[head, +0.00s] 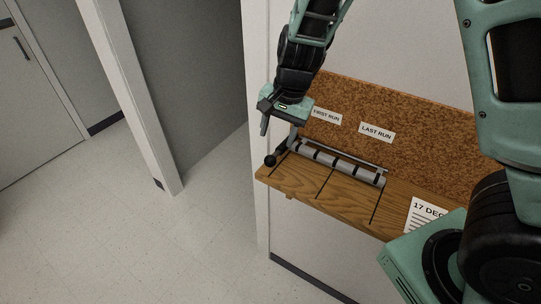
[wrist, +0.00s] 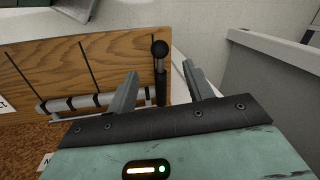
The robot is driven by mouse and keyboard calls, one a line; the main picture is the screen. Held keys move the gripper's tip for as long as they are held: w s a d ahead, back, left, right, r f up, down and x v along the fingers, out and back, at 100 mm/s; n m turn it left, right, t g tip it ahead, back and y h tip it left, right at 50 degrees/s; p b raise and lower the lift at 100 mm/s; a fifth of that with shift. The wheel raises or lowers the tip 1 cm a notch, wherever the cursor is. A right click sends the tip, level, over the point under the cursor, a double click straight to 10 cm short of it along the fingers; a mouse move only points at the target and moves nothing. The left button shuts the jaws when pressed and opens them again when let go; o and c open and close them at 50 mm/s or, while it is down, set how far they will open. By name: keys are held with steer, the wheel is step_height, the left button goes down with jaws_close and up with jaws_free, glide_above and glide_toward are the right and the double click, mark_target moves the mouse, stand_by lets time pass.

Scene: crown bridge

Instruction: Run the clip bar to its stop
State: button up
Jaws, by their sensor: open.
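The clip bar (head: 340,165) is a grey cylinder with black bands. It lies along the wooden shelf (head: 345,203) at the foot of a cork board. In the wrist view, the bar (wrist: 75,103) runs left of my gripper. A dark lever with a black ball knob (head: 270,160) stands out at the bar's left end in the head view. My gripper (head: 278,131) is open above that end. In the wrist view the knob (wrist: 159,48) and its stem appear between the two spread fingers (wrist: 160,72). I cannot tell whether either finger touches the stem.
The cork board (head: 420,115) carries labels "FIRST RUN" (head: 326,116) and "LAST RUN" (head: 377,132). Dark lines cross the shelf. A paper sheet (head: 424,214) lies at the shelf's right. A door-frame post (head: 259,130) stands close on the left; open floor (head: 120,230) lies beyond.

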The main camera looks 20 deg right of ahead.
mark_target(271, 157)
steer(key=f, duration=0.6)
steer(key=w+a+f, duration=0.1)
steer(key=f, duration=0.2)
steer(key=shift+w+a, duration=0.1)
steer(key=shift+r, duration=0.1)
steer(key=c, duration=1)
steer(key=shift+o, duration=0.2)
